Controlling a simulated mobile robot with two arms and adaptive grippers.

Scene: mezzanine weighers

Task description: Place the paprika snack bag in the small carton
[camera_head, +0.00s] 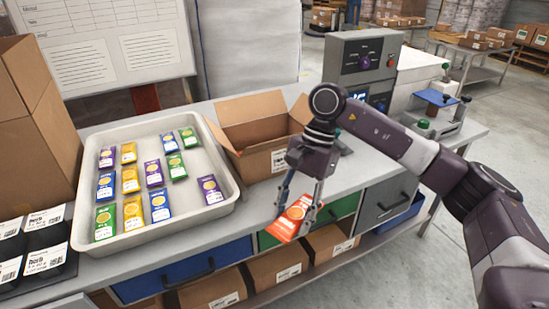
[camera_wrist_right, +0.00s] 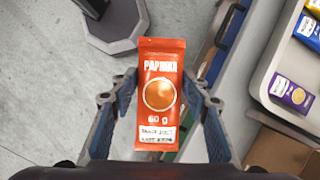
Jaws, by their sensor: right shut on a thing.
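The paprika snack bag (camera_head: 290,219) is orange-red with a round picture and a white label. It also shows upright between the fingers in the right wrist view (camera_wrist_right: 160,95). My right gripper (camera_head: 298,207) is shut on the bag and holds it in front of the bench's front edge, above the drawers. The right wrist view shows a finger on each side of the bag (camera_wrist_right: 161,108). The small carton (camera_head: 268,163) stands open on the bench, behind and left of the bag, with its flaps spread. Its inside is mostly hidden. My left gripper is not in view.
A pale tray (camera_head: 227,192) with several snack bags in rows stands left of the carton. A grey weighing device (camera_head: 352,62) stands behind right. A tall brown box (camera_head: 30,115) and dark labelled packs (camera_head: 46,243) are at the left. Drawers (camera_head: 185,268) face the front.

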